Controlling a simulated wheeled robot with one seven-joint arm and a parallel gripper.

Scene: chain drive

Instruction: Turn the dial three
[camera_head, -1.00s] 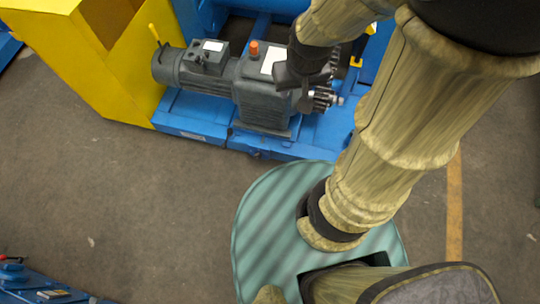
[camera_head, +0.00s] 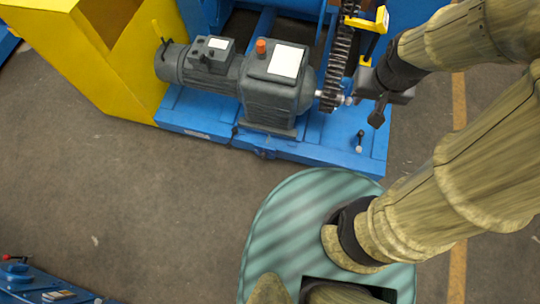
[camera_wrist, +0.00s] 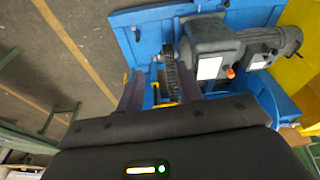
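No dial can be made out for certain in either view. My gripper (camera_head: 378,112) is at the right of the head view, beside the chain and sprocket (camera_head: 338,68) and above the right end of the blue base. In the wrist view, my gripper's two fingers (camera_wrist: 160,90) stand apart with nothing held between them. The chain shows beyond the gap. A blue panel (camera_head: 40,292) with small controls and a red-tipped lever (camera_head: 14,257) is cut off at the lower left corner, far from my gripper; its details are too small to tell.
A grey motor with gearbox (camera_head: 272,92), topped by an orange cap (camera_head: 261,46), sits on the blue base (camera_head: 200,120). A yellow guard (camera_head: 90,60) stands at the left. A small upright pin (camera_head: 360,141) is on the base.

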